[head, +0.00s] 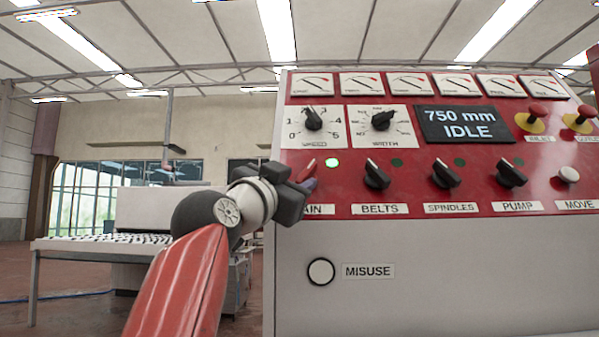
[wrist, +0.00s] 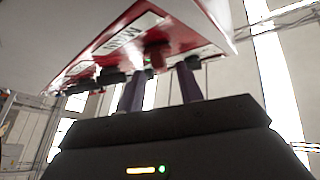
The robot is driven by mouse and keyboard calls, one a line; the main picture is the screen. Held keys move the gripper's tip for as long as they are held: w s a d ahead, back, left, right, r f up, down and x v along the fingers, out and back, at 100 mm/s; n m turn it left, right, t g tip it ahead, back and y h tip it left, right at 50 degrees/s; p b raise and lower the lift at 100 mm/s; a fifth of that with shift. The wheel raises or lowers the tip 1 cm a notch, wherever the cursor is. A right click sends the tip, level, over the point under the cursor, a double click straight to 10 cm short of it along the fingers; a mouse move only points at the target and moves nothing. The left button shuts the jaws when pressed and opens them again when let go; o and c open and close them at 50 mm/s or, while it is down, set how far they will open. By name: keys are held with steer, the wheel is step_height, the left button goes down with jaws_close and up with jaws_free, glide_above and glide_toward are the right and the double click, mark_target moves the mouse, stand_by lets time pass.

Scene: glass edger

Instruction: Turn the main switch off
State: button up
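The main switch (head: 306,168) is a red handle at the left end of the lower row on the red panel. My gripper hides part of it and of the label under it, which reads "AIN". A lit green lamp (head: 332,163) is just right of it. My gripper (head: 310,184) is right in front of the switch. In the wrist view, the dark fingers of my gripper (wrist: 160,82) are apart with nothing held. The red switch (wrist: 157,55) shows in the gap, around or just beyond the fingertips; I cannot tell whether they touch it.
The black BELTS knob (head: 376,175) is close to the right, followed by the SPINDLES (head: 445,174) and PUMP (head: 511,173) knobs. Above are the speed dial (head: 313,119) and a display (head: 465,124) reading "750 mm IDLE".

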steer(key=shift+x, duration=1.05)
steer(key=shift+c, duration=0.3)
jaws_close()
